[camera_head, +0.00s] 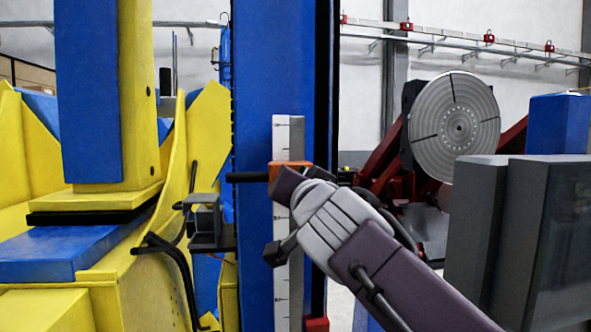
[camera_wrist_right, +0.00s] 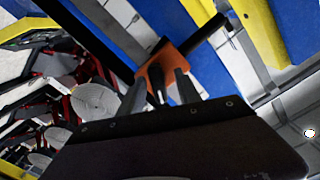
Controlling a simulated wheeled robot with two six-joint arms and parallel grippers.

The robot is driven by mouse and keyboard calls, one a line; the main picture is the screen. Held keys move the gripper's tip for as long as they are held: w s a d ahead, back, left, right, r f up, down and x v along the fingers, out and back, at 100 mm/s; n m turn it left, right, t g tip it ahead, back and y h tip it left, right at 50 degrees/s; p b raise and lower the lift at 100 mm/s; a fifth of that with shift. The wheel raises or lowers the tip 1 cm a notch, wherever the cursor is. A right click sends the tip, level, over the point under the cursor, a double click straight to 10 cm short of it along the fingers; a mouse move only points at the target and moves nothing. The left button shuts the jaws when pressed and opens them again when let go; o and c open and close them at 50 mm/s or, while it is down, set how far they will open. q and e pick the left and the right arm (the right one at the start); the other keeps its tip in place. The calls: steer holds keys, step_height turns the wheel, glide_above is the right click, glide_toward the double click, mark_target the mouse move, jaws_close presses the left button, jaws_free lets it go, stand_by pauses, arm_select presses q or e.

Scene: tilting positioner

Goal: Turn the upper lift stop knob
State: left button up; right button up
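The upper lift stop is an orange block (camera_head: 282,167) on the blue column, with a black bar (camera_head: 248,177) sticking out to the left in the head view. In the right wrist view the orange block (camera_wrist_right: 178,62) faces the camera, and its dark knob (camera_wrist_right: 157,85) points between my fingers. My right gripper (camera_wrist_right: 160,80) is open, with one finger on each side of the knob; orange shows between knob and fingers, so they look apart from it. In the head view my right wrist hides the fingers and knob. My left gripper is not in view.
A pale scale strip (camera_head: 289,133) runs down the blue column (camera_head: 258,80). A grey bracket (camera_head: 205,226) with black cables is at its left. A yellow and blue frame (camera_head: 140,110) fills the left. A round faceplate (camera_head: 455,126) and grey cabinet (camera_head: 515,225) stand at right.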

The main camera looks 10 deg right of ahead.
steer(key=shift+s+d+r, duration=0.2)
steer(key=shift+s+d, duration=0.25)
steer(key=shift+d, duration=0.05)
steer(key=shift+s, duration=0.15)
steer(key=c, duration=0.5)
steer(key=shift+a, duration=0.1)
jaws_close()
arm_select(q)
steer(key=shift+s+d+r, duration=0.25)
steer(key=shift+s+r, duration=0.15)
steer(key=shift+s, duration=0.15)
